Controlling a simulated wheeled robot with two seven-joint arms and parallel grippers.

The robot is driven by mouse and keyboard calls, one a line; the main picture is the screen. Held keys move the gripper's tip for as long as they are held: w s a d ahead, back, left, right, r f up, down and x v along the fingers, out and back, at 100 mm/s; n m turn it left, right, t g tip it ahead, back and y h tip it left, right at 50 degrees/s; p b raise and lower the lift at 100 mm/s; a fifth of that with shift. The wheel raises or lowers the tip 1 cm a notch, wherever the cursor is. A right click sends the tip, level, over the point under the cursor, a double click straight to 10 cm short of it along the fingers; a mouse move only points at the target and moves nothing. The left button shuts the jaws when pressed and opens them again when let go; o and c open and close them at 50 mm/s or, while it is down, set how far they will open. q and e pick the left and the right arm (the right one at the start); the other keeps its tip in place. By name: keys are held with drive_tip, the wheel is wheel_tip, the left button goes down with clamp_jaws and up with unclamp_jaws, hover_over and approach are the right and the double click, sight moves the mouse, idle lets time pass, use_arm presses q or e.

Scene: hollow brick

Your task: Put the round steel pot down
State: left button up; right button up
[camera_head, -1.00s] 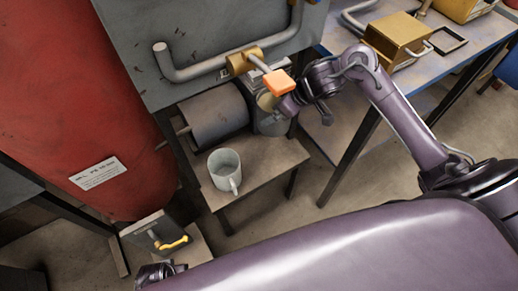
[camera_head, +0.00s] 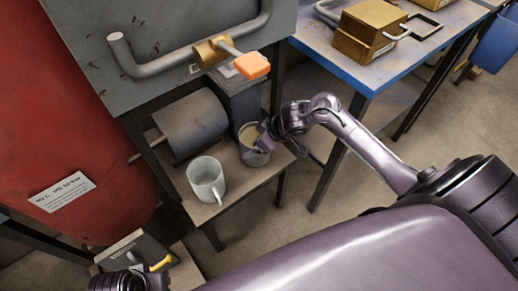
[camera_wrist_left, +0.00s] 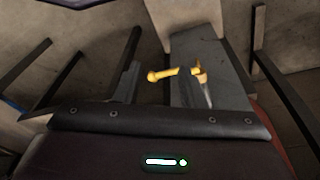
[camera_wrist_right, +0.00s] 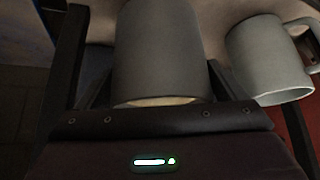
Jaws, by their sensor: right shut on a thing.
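The round steel pot (camera_head: 253,146) is upright at the right part of the low table (camera_head: 232,193), right of the mug. My right gripper (camera_head: 268,140) is shut on it, and the pot fills the space between the fingers in the right wrist view (camera_wrist_right: 160,50). Whether its base touches the tabletop cannot be told. My left gripper (camera_head: 130,281) is at the bottom left of the head view, partly cut off.
A pale mug (camera_head: 206,180) stands left of the pot. A blue-edged bench (camera_head: 368,80) stands at right. A plate with a yellow handle (camera_head: 160,263) is near my left gripper.

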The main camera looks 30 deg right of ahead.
wheel_tip(320, 180, down, 3)
drive_tip(key=shift+r+b, duration=0.1)
drive_tip(key=shift+b, duration=0.35)
use_arm(q)
drive_tip(key=shift+w+d+f+t+h, duration=0.15)
drive_tip(key=shift+w+d+t, duration=0.1)
drive_tip(key=shift+d, duration=0.15)
drive_tip(key=shift+w+d+f+t+h, duration=0.15)
drive_tip(key=shift+d+t, duration=0.1)
drive_tip(key=shift+d, duration=0.15)
use_arm(e)
drive_tip(key=shift+f, duration=0.2)
